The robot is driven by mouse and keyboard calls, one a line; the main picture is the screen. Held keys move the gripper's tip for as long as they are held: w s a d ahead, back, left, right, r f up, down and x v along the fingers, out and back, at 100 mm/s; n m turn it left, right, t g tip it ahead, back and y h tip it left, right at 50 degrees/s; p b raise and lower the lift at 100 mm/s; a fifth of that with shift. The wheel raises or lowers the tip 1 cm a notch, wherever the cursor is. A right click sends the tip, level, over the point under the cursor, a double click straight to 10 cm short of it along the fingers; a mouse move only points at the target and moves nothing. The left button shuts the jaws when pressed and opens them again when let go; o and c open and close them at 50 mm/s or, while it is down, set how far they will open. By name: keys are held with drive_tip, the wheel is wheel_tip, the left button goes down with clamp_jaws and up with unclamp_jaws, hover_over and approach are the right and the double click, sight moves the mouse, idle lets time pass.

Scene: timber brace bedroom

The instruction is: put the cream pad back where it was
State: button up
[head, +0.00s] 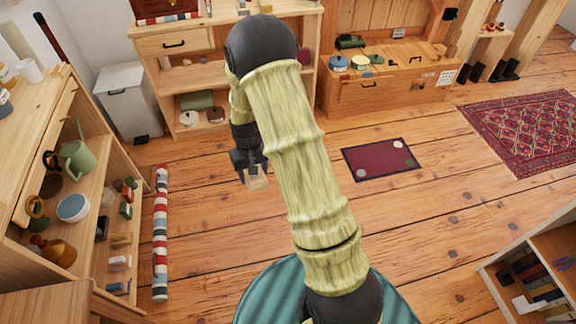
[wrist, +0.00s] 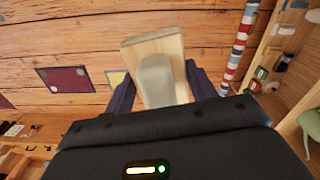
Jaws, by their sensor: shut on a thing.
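My gripper (head: 255,179) hangs in the air over the floor, to the left of my arm. In the wrist view my gripper (wrist: 160,88) is shut on a pale, block-like thing (wrist: 155,46), which appears to be the cream pad. It has a wood-coloured, flat back part and a rounded grey-beige part in front, between the dark fingers. It is tilted a little in the wrist view. In the head view it shows only as a small pale piece (head: 257,184) below the fingers. A small yellowish patch beside the left finger is unclear.
A dark red mat (head: 365,165) with small round spots lies on the floor. A wooden bench (head: 390,94) bears several round items. Open shelves (head: 88,215) stand at left, beside a striped roll (head: 160,235). A white bin (head: 125,100) stands behind. Floor between is clear.

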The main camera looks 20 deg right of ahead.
drive_tip(key=shift+p, duration=0.65)
drive_tip(key=shift+f+p, duration=0.1)
drive_tip(key=shift+p, duration=0.7)
drive_tip(key=p, duration=0.2)
drive_tip(key=f+p, duration=0.1)
drive_tip(key=p, duration=0.1)
drive_tip(key=shift+s+f, duration=0.15)
drive_tip(key=shift+s, duration=0.2)
drive_tip(key=s+f+p, duration=0.5)
drive_tip(key=p, duration=0.5)
drive_tip(key=shift+s, duration=0.2)
drive_tip(key=shift+f, duration=0.15)
